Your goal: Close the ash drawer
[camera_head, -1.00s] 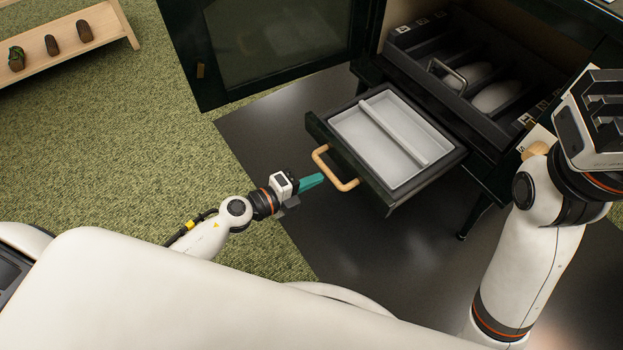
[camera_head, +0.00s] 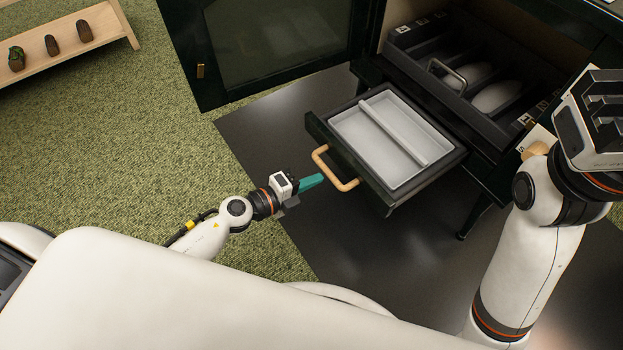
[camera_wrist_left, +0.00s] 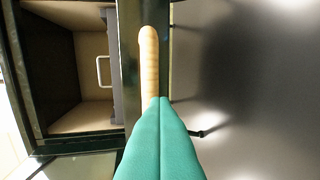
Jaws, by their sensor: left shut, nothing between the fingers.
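The ash drawer (camera_head: 388,205) is pulled out from the dark stove, with a pale metal tray (camera_head: 365,140) with a divider in it. Its tan handle (camera_head: 328,170) is on the drawer front, facing my left arm. My left gripper (camera_head: 318,180), with teal fingers, is shut and empty at the handle. In the left wrist view the closed fingertips (camera_wrist_left: 162,100) are right at the handle (camera_wrist_left: 149,65); I cannot tell whether they touch. My right arm rises at the right edge of the head view; its gripper (camera_head: 608,105) shows there, but its jaw state is unclear.
The stove door (camera_head: 275,45) stands open at the top. Above the drawer is the firebox with a grate (camera_head: 450,85) and a metal handle. A dark floor plate (camera_head: 260,125) lies beneath. A wooden shelf (camera_head: 100,25) with logs stands top left. Green carpet is clear at left.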

